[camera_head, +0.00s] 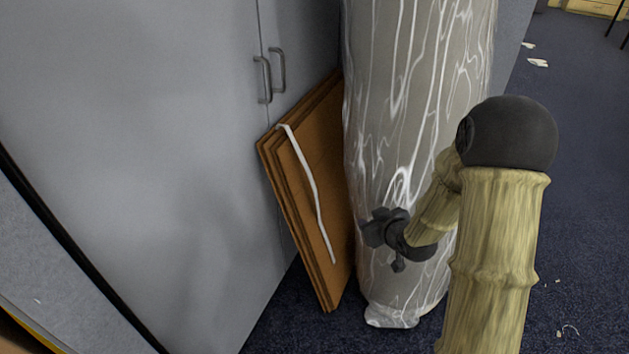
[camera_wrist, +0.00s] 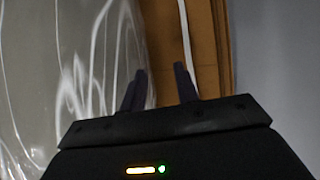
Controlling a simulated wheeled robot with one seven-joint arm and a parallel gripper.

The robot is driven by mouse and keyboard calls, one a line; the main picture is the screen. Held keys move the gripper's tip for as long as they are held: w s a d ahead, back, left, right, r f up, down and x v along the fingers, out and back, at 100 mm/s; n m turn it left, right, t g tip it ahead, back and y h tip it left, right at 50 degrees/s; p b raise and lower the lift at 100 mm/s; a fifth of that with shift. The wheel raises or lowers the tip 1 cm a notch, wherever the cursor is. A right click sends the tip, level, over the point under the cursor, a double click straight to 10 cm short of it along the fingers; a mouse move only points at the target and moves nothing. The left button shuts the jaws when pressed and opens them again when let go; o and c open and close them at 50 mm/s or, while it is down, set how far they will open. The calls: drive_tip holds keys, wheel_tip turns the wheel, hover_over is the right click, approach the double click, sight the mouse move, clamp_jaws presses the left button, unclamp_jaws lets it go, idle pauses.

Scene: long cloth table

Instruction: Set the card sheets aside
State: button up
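The card sheets (camera_head: 325,150) are a stack of flat brown boards with a white strip (camera_head: 312,185) down the front face. They stand tilted on the floor between a grey cabinet and a plastic-wrapped column. My gripper (camera_head: 376,230) is in front of the column, just right of the sheets' lower right edge. In the wrist view my gripper (camera_wrist: 162,82) has its two dark fingers apart, with nothing seen held between them. The card sheets (camera_wrist: 207,45) show beyond the fingers there, with the strip near the right fingertip. I cannot tell whether a finger touches the sheets.
The tall grey column (camera_head: 420,70) in shiny clear wrap stands close against the sheets' right side. The grey cabinet (camera_head: 150,130) with two handles (camera_head: 270,75) is to the left. Dark blue carpet (camera_head: 580,200) lies open at right, with small white scraps (camera_head: 538,63).

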sight(312, 177)
drive_tip(key=shift+w+a+f+n+t+y, duration=0.2)
drive_tip(key=shift+w+a+n+t+y, duration=0.2)
drive_tip(key=shift+a+t+y, duration=0.55)
drive_tip(key=shift+w+a+f+n+t+y, duration=0.25)
drive_tip(key=shift+w+a+n+t+y, duration=0.35)
drive_tip(key=shift+y, duration=0.65)
drive_tip(key=shift+w+a+f+n+t+y, duration=0.25)
drive_tip(key=shift+a+t+y, duration=0.3)
drive_tip(key=shift+a+y, duration=0.5)
drive_tip(key=shift+w, duration=0.1)
drive_tip(key=b+x, duration=0.4)
drive_tip(key=x, duration=1.3)
drive_tip(key=shift+a, duration=0.2)
clamp_jaws()
